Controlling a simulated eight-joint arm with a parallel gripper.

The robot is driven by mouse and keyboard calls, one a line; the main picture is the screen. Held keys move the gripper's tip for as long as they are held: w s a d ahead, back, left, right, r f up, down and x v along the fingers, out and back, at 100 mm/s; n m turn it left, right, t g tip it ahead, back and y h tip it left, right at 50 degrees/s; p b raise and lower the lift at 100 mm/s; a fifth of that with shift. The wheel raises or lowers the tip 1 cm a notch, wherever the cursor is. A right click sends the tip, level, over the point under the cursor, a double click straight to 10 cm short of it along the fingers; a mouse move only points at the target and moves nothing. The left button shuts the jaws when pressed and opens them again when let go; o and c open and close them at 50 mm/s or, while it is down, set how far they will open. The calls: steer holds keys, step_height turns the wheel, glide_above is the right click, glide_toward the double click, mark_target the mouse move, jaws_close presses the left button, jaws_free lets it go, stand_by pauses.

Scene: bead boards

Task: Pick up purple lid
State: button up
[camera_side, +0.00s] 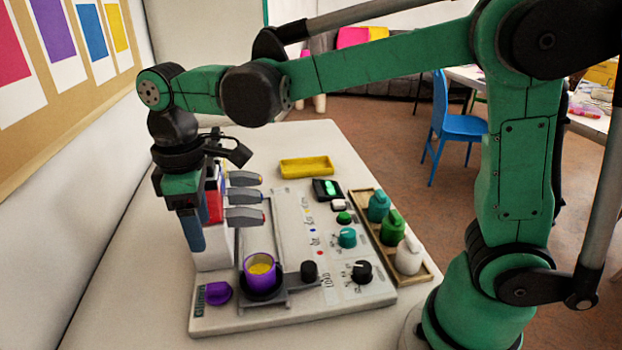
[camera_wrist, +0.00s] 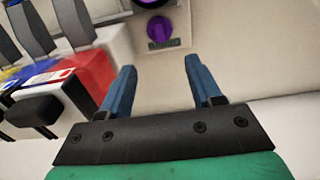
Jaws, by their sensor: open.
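The purple lid (camera_side: 218,293) lies on the front left corner of the pale board (camera_side: 330,307). In the wrist view the lid (camera_wrist: 160,30) sits at top centre, beyond the fingertips and roughly in line with the gap between them. My gripper (camera_side: 196,246) points down at the left side of the board, above and behind the lid. Its two blue fingers also show in the wrist view (camera_wrist: 158,68), spread apart with nothing between them. A purple cup (camera_side: 247,272) with yellow contents stands on a dark round base right of the lid.
A white dispenser (camera_side: 215,248) with grey levers stands right beside my gripper. Black knobs (camera_side: 361,271) and a teal knob (camera_side: 347,237) rise from the board. A wooden tray (camera_side: 428,272) holds bottles at the right. A yellow tray (camera_side: 306,167) lies behind. Table left of the board is clear.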

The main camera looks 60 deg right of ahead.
mark_target(216, 285)
step_height(216, 285, down, 12)
steer(key=shift+r, duration=0.2)
stand_by(0.4)
jaws_close()
